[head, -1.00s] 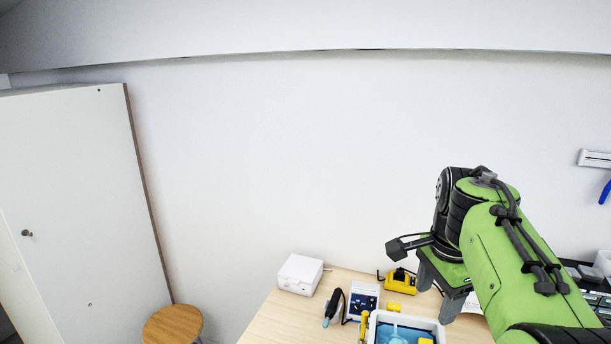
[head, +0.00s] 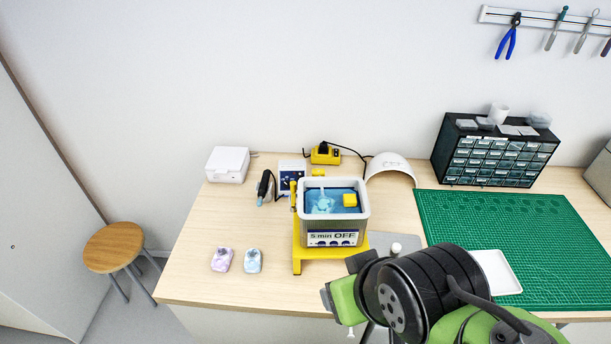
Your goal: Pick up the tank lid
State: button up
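The tank (head: 333,232) is an open steel box with blue liquid in it, and its front panel reads "5 min OFF". A flat grey plate with a white knob (head: 396,247), which looks like the tank lid, lies on the bench just right of the tank. My arm covers its near part. My gripper is at the bottom, right of centre, in front of the tank and near the lid. My own green and black wrist hides most of it, so its fingers cannot be made out.
The tank stands on a yellow stand (head: 298,262). A white tray (head: 497,272) and green mat (head: 540,240) lie to the right. Two small cases, pink (head: 222,260) and pale blue (head: 253,261), lie left on clear bench. A drawer cabinet (head: 490,155) stands behind.

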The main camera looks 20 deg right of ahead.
aim_at(386, 243)
jog(key=z, duration=1.2)
